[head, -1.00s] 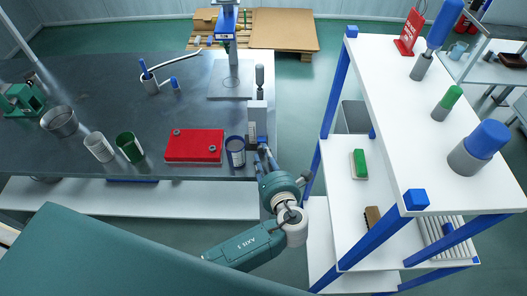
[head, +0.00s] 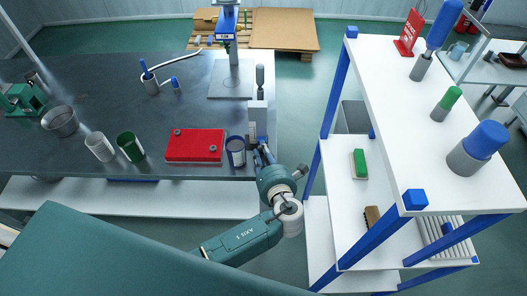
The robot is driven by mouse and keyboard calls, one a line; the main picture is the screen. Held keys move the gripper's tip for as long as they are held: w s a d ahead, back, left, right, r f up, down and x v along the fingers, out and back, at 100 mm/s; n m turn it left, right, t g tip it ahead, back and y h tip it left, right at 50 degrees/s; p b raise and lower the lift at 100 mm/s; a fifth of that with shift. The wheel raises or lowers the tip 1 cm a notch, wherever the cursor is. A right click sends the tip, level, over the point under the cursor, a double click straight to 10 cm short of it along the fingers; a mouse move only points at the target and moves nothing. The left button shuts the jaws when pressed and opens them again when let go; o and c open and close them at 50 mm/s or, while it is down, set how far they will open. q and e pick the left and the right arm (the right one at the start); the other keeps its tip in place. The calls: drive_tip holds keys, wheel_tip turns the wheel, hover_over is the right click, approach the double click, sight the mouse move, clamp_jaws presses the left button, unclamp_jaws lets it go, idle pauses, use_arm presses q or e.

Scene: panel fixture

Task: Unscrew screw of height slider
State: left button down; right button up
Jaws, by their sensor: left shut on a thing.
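A grey upright fixture (head: 257,112) with a grey-handled top stands at the right edge of the dark table; I take it to be the height slider, but cannot be sure. My left gripper (head: 262,153) is at its lower front, seen from behind and above. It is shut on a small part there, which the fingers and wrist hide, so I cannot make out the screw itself. My right gripper is not in view.
A blue-rimmed cup (head: 236,151) stands close left of the gripper, beside a red plate (head: 195,145). A green cup (head: 131,146) and metal cups are further left. A white shelf (head: 400,110) with blue posts stands to the right, across a gap of floor.

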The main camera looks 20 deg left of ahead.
use_arm(q)
drive_tip(key=shift+r+n+h+p, duration=0.25)
drive_tip(key=shift+n+p, duration=0.25)
drive_tip(key=shift+p, duration=0.55)
drive_tip(key=shift+s+n+h+p, duration=0.1)
drive_tip(key=shift+n+h+p, duration=0.4)
drive_tip(key=shift+p, duration=0.2)
drive_tip(key=shift+a+f+n+h+p, duration=0.1)
drive_tip(key=shift+f+n+h+p, duration=0.05)
drive_tip(key=shift+n+h+p, duration=0.4)
drive_tip(key=shift+n+p, duration=0.3)
drive_tip(key=shift+n, duration=0.45)
drive_tip(key=shift+h, duration=0.3)
drive_tip(key=c, duration=1.8)
unclamp_jaws()
drive_tip(key=shift+c, duration=0.2)
drive_tip(key=shift+s, duration=0.1)
drive_tip(key=v, duration=1.1)
drive_tip(key=shift+s, duration=0.45)
